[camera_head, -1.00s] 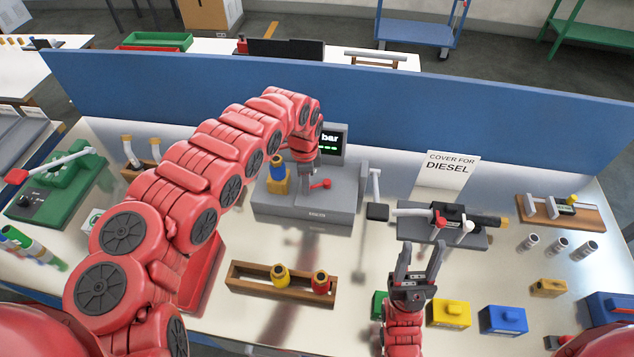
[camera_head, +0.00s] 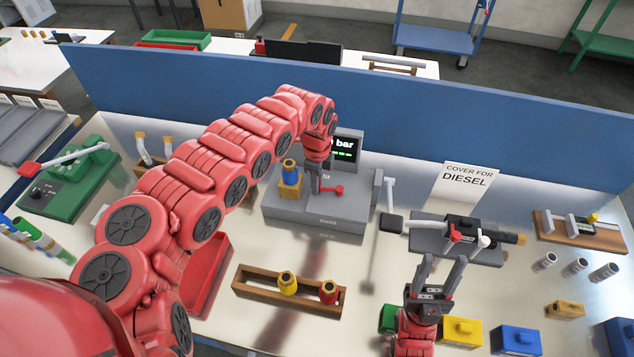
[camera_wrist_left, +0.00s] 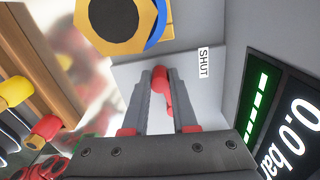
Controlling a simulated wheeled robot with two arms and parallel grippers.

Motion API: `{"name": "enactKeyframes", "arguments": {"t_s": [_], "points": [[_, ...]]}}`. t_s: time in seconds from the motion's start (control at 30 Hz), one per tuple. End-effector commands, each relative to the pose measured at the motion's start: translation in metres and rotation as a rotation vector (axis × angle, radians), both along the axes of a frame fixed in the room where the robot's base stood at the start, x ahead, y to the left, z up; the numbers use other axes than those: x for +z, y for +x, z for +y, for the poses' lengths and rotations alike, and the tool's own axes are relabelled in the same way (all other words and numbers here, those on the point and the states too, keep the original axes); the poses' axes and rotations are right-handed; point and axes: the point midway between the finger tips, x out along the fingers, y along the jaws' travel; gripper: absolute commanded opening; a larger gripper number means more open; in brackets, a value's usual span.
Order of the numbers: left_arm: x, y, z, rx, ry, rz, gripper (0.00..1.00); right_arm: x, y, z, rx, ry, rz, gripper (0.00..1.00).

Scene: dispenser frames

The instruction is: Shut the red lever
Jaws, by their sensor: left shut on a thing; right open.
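The red lever (camera_head: 333,190) is on the front of a grey machine (camera_head: 300,218) with a display. My left gripper (camera_head: 317,184) is at the lever, reaching down from the left. In the left wrist view the lever (camera_wrist_left: 161,83) sits between the two fingers of the left gripper (camera_wrist_left: 163,88), which is shut on it. A white label reading SHUT (camera_wrist_left: 203,62) is on the machine close by. Part of the lever is hidden by the fingers. My right gripper (camera_head: 441,272) is open and empty, in front of the clamp device on the right.
The display (camera_head: 346,146) reads 0.0 bar in the wrist view. A blue-and-yellow fitting (camera_head: 290,180) stands on the machine, left of my gripper. A wooden rack (camera_head: 262,287) with two fittings lies in front. A blue panel (camera_head: 400,130) runs behind.

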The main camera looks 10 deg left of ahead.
Motion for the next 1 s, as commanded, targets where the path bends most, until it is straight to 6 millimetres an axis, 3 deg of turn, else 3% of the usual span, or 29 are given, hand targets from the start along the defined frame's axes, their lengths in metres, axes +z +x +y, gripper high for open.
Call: {"name": "enactKeyframes", "arguments": {"t_s": [0.1, 0.13, 0.3, 0.67, 0.77, 1.0], "points": [[0.000, 0.001, 0.000, 0.000, 0.001, -0.002, 0.00, 0.000, 0.000, 0.000, 0.000, 0.000, 0.000, 0.50], [0.000, 0.001, 0.000, 0.000, 0.001, -0.002, 0.30, 0.000, 0.000, 0.000, 0.000, 0.000, 0.000, 0.50], [0.000, 0.001, 0.000, 0.000, 0.001, -0.002, 0.56, 0.000, 0.000, 0.000, 0.000, 0.000, 0.000, 0.50], [0.008, 0.001, 0.000, 0.001, 0.001, -0.002, 0.56, 0.006, 0.000, 0.000, 0.000, 0.000, 0.000, 0.50], [0.024, 0.001, 0.000, 0.002, 0.000, -0.004, 0.56, 0.018, 0.000, 0.000, 0.000, 0.000, 0.000, 0.50], [0.088, 0.001, 0.001, 0.001, 0.002, -0.002, 0.56, 0.058, 0.000, 0.000, 0.000, 0.000, 0.000, 0.50]]}}
